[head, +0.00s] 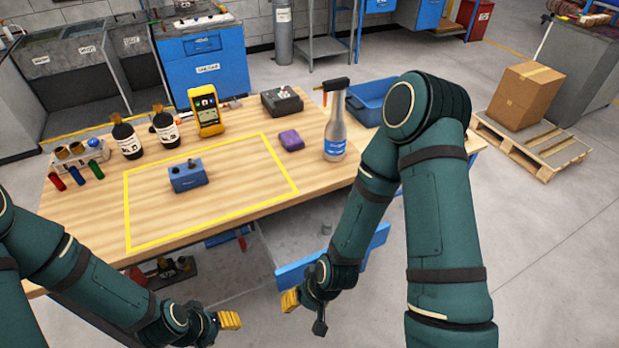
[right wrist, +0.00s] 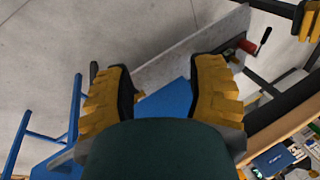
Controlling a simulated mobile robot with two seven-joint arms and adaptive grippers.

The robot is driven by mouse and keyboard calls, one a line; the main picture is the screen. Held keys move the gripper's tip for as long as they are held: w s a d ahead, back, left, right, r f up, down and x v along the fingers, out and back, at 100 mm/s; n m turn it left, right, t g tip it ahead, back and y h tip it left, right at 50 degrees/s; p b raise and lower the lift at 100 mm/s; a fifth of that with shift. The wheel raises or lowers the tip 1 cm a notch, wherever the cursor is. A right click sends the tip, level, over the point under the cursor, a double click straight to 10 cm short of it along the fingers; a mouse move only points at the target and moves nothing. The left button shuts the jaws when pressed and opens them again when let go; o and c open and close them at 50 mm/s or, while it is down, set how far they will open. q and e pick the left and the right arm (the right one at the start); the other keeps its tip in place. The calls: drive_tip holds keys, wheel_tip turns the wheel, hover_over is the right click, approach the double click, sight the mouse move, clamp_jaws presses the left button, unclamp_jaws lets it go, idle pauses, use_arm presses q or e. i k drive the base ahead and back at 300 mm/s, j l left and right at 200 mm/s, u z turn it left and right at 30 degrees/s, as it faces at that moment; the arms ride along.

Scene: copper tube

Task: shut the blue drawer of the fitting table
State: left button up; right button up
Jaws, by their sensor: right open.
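The fitting table (head: 90,208) has a light wood top. Its blue drawer (head: 375,243) stands pulled out below the front edge, with the blue front facing me and a grey inside behind it. My right gripper (head: 304,313) is open and empty at the left part of the drawer front, which my arm partly covers. In the right wrist view a blue panel of the drawer (right wrist: 170,100) shows between the two yellow fingers. I cannot tell whether they touch it. My left gripper (head: 230,321) is left of the right one, in front of the table; its opening is unclear.
On the table stand a spray bottle (head: 335,130), a blue box (head: 188,177), a purple block (head: 291,140), a yellow meter (head: 205,110) and two dark bottles. Things lie on a shelf (head: 165,272) below. A pallet with a carton (head: 525,95) is at right. The floor around the drawer looks clear.

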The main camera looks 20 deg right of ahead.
sight(293, 239)
drive_tip(key=l+z, duration=0.2)
drive_tip(key=z, duration=0.55)
drive_tip(key=i+j+u, duration=0.1)
drive_tip(key=j, duration=0.25)
drive_tip(key=i+j+u, duration=0.15)
drive_tip(key=j, duration=0.25)
